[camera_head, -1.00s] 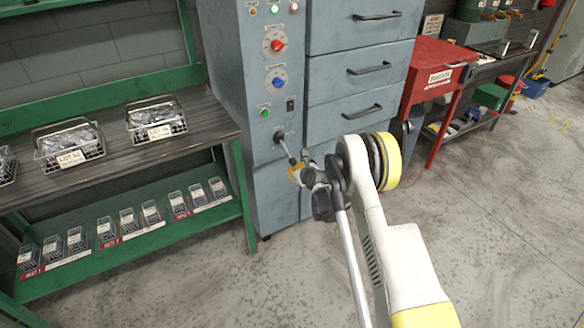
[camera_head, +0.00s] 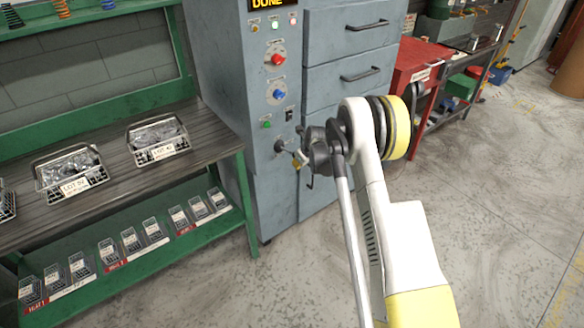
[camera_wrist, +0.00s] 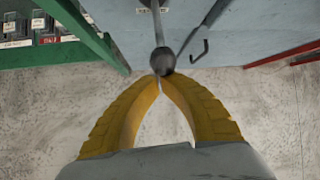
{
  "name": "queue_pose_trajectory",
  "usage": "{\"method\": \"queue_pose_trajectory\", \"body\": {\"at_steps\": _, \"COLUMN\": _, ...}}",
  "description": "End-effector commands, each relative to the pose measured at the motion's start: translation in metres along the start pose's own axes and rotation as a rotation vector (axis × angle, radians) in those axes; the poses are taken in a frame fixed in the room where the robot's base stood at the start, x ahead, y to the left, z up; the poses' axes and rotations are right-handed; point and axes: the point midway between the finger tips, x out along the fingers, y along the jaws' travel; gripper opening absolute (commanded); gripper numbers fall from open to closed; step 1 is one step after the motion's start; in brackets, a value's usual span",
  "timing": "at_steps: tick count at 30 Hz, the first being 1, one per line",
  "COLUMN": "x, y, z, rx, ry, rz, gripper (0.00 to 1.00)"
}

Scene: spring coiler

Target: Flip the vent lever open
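The vent lever sits low on the front of the grey-blue cabinet, with its round mount (camera_head: 279,146) below the buttons. In the wrist view the lever (camera_wrist: 158,25) is a thin rod ending in a dark round knob (camera_wrist: 162,60). My gripper (camera_wrist: 162,78) has yellow fingers whose tips come together right at the knob, with no clear gap between them. I cannot tell whether they touch it. In the head view my gripper (camera_head: 299,160) is just right of and below the mount, and my wrist partly hides the lever.
The cabinet (camera_head: 222,95) has a lit DONE display, knobs, buttons and drawers. A dark hook (camera_wrist: 203,45) hangs right of the lever. A green shelf (camera_head: 245,200) with wire baskets stands left. A red cabinet (camera_head: 403,68) stands right. The floor in front is clear.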

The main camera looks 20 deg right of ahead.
Motion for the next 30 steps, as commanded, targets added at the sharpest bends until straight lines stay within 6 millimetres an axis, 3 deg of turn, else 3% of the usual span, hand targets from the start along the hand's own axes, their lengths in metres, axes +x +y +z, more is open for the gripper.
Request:
{"method": "queue_pose_trajectory", "body": {"at_steps": 12, "x": -0.018, "y": -0.005, "z": 0.015, "rx": 0.000, "ry": -0.002, "rz": -0.001, "gripper": 0.00}}
{"method": "queue_pose_trajectory", "body": {"at_steps": 30, "x": -0.019, "y": -0.005, "z": 0.017, "rx": 0.000, "ry": -0.006, "rz": -0.002, "gripper": 0.00}}
